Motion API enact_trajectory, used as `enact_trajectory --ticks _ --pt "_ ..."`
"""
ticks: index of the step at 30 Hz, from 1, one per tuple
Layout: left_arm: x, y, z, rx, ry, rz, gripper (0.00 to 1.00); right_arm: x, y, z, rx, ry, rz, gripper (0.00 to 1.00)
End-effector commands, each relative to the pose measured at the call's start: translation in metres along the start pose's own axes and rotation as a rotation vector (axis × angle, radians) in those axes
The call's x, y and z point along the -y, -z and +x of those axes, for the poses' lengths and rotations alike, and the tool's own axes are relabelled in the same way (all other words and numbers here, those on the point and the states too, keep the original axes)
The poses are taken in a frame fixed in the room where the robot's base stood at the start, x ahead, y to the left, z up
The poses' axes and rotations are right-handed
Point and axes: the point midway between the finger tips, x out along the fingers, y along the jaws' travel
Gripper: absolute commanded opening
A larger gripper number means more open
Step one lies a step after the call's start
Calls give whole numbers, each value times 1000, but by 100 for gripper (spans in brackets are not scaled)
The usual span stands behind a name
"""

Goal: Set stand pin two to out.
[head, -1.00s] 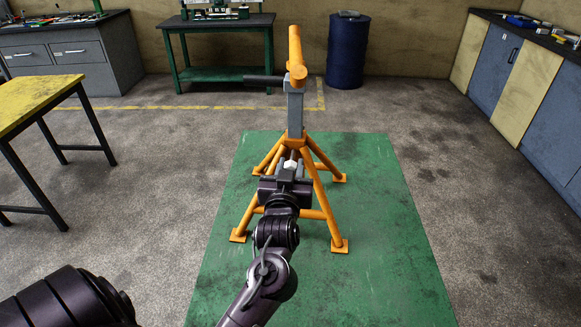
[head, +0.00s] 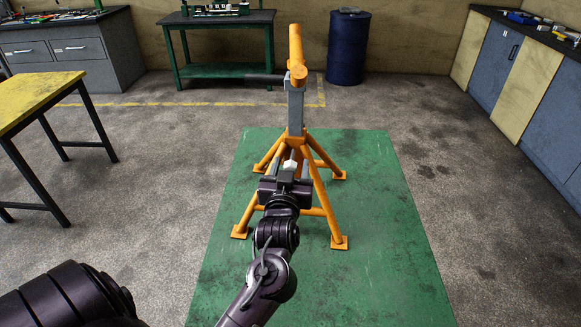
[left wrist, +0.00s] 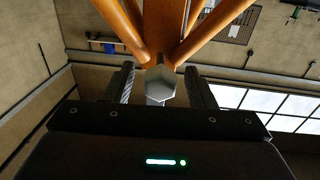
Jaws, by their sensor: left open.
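An orange stand (head: 309,171) with splayed legs and a grey upright post (head: 296,108) stands on a green mat. A pale hex-headed pin (head: 290,164) shows low on its near side. My left gripper (head: 287,168) is in front of the pin. In the left wrist view the hex head (left wrist: 160,82) lies between the two open fingers of my left gripper (left wrist: 162,86), with a gap on each side. I cannot tell how deep the head is between them. The stand (left wrist: 164,30) rises behind it. My right gripper is out of view.
The green mat (head: 385,235) has free room around the stand. A yellow-topped table (head: 35,95) stands at the left. A green workbench (head: 220,88), a blue drum (head: 347,50) and cabinets (head: 498,58) line the far and right sides.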

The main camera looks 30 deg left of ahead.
Motion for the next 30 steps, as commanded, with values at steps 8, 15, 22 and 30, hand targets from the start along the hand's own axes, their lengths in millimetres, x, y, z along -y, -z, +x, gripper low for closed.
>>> enact_trajectory --ticks 8,15,22,30 --pt "0 -3 -17 2 -1 -1 50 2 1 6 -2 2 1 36" --pt "0 -3 -58 3 0 -2 50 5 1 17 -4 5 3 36" --pt "0 -1 -78 1 0 -1 50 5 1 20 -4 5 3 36" --pt "0 0 -79 0 0 0 50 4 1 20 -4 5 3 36"
